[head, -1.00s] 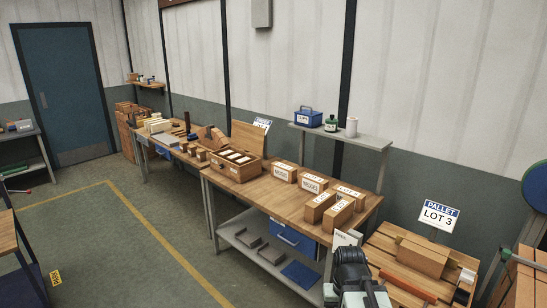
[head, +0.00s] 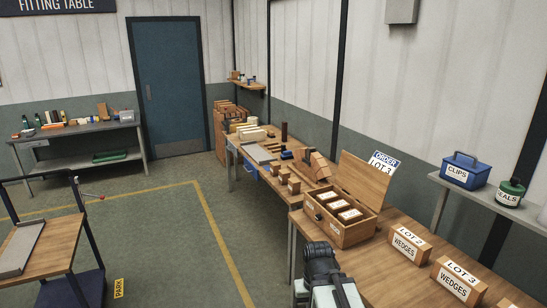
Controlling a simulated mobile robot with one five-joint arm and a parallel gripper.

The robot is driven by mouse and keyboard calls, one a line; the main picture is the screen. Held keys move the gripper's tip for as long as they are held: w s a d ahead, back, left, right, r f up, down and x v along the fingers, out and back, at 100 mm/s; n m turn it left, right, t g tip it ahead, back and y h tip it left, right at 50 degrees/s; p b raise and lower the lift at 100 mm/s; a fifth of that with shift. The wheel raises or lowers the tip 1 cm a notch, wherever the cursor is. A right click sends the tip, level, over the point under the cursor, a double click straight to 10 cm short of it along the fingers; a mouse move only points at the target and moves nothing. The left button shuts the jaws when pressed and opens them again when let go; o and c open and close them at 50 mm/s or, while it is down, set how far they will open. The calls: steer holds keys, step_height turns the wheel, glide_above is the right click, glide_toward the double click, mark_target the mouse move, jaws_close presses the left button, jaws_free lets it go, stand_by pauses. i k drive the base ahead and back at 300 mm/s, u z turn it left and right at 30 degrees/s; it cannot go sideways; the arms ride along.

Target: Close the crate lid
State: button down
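The wooden crate (head: 334,228) stands at the near left end of the bench in the head view. Its lid (head: 361,179) is up, leaning back past upright towards the wall. Several white-topped boxes (head: 338,206) lie inside the crate. My gripper (head: 320,255) is at the bottom of the view, in front of and below the crate, seemingly apart from it. I see it from behind, so its fingertips are hidden.
An order sign reading Lot 3 (head: 384,162) stands behind the lid. Boxes of wedges (head: 410,242) stand on the bench right of the crate. Small wooden blocks (head: 290,180) lie on the bench beyond. A cart (head: 50,243) stands at left; the floor (head: 185,235) between is clear.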

mark_target(368, 183)
steer(key=u, duration=0.1)
steer(key=i, duration=1.8)
steer(key=u, duration=0.1)
